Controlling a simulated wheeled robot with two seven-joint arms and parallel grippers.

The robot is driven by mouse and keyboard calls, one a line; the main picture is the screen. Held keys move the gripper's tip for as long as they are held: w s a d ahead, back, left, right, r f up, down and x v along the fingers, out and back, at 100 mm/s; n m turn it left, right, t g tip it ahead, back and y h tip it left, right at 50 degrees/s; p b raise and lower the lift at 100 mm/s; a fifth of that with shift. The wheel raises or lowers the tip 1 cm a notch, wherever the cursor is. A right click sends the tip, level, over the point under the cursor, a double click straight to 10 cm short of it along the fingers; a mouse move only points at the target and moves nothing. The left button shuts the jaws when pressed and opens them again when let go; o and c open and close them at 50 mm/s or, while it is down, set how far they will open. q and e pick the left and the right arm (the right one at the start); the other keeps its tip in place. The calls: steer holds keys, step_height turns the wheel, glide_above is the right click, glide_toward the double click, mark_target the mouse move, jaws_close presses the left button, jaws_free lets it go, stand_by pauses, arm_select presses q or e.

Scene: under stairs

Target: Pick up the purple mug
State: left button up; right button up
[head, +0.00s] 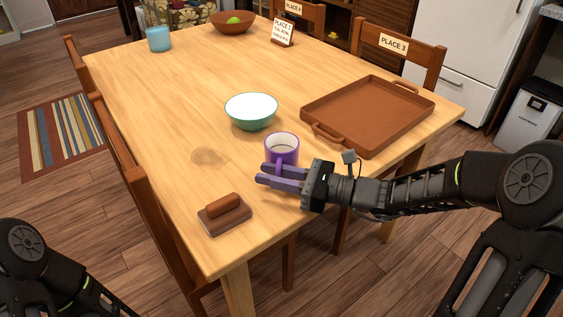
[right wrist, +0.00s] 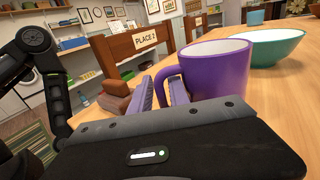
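The purple mug (head: 282,145) is upright near the table's front right side, its white inside showing. In the right wrist view the mug (right wrist: 215,72) stands just beyond my gripper, with its handle toward me. My right gripper (head: 267,175) reaches in from the right. Its two purple fingers (right wrist: 163,92) are close together, one on each side of the handle, and look shut on it. The mug's base is hidden, so I cannot tell whether it touches the table. My left arm shows at the lower left; its gripper is outside the view.
A green bowl (head: 251,111) sits behind the mug. A brown tray (head: 370,112) lies to the right. A brown block with a handle (head: 224,213) lies near the front edge. A blue cup (head: 159,39) and a brown bowl (head: 233,24) stand far back. The table's left middle is clear.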

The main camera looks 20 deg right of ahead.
steer(key=shift+x, duration=0.8)
jaws_close()
steer(key=shift+r, duration=0.1)
stand_by(1.1)
